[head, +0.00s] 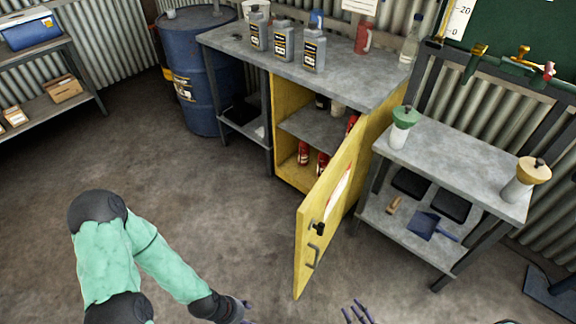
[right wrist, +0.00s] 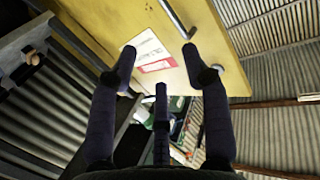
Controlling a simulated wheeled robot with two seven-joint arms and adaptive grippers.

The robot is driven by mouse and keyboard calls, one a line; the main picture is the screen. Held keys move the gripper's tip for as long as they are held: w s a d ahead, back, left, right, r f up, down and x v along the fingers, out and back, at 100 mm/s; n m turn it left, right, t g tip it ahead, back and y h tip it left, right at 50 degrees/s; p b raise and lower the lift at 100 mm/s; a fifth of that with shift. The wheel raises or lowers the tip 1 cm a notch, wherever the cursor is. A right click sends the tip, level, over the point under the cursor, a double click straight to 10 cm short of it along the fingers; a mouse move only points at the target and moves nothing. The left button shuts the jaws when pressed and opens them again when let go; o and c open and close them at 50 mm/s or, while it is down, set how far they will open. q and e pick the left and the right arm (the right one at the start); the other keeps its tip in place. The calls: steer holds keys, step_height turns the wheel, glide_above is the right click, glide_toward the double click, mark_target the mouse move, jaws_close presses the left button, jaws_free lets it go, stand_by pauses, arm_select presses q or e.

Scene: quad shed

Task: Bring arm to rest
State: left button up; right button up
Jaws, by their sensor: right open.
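My right gripper (head: 358,313) shows only as spread dark fingertips at the bottom edge of the head view. In the right wrist view its fingers (right wrist: 160,66) are apart with nothing between them. The yellow cabinet door (head: 325,220) stands swung open, with a dark latch and a handle. In the right wrist view the door (right wrist: 105,22) is beyond the fingers, with its label and handle in sight. My left arm is bent, and its gripper (head: 240,310) is partly cut off at the bottom edge; its fingers cannot be made out.
A workbench (head: 345,78) with several grey bottles stands over the open cabinet, which holds red cans. A blue drum (head: 205,90) is left of it. A low metal table (head: 460,165) with two capped containers stands right of the door. The floor at left is clear.

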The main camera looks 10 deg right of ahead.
steer(key=w+a+m+g+p, duration=0.2)
steer(key=w+a+g, duration=0.5)
steer(key=w+g, duration=0.15)
steer(key=s+a+r+m+g+h+p, duration=0.1)
steer(key=s+a+r+m+g, duration=0.2)
steer(key=s+a+r+g, duration=0.3)
steer(key=a+r, duration=0.3)
steer(key=a, duration=0.1)
steer(key=shift+s+h+p, duration=0.3)
steer(key=shift+s, duration=0.1)
